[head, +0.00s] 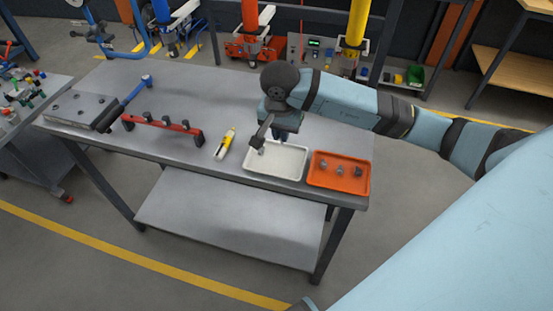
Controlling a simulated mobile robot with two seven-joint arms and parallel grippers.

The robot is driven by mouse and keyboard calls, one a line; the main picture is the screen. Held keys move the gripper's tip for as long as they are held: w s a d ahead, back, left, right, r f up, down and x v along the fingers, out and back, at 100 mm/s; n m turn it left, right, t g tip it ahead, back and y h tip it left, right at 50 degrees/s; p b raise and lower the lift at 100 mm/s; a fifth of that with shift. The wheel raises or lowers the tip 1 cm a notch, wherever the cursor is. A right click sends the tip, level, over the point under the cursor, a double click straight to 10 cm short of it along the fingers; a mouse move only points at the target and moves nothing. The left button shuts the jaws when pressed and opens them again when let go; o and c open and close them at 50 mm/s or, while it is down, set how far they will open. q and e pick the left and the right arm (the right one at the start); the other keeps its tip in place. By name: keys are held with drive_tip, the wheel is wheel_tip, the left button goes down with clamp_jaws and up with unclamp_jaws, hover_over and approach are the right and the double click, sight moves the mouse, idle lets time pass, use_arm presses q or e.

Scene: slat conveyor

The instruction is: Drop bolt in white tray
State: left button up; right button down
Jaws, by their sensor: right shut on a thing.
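The white tray (285,160) lies near the front edge of the grey workbench, left of an orange tray (342,184). My right arm reaches in from the right, and its right gripper (259,144) points down over the left part of the white tray. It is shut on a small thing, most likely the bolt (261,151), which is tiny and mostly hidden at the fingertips. I cannot tell whether it touches the tray floor. Three small grey metal pieces sit in the orange tray. My left gripper is out of view.
A yellow-and-white tool (225,144) lies just left of the white tray. A red rail with dark knobs (163,123), a blue-handled tool (130,98) and a dark grey plate (77,106) lie farther left. The middle back of the bench (200,90) is clear.

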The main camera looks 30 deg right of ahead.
drive_tip(key=c, duration=1.1)
unclamp_jaws()
drive_tip(key=shift+r, duration=0.1)
drive_tip(key=r, duration=0.4)
drive_tip(key=a+r, duration=0.1)
drive_tip(key=r, duration=0.4)
drive_tip(key=s+r, duration=0.1)
drive_tip(key=r, duration=0.3)
drive_tip(key=shift+a+r, duration=0.15)
drive_tip(key=shift+r, duration=0.1)
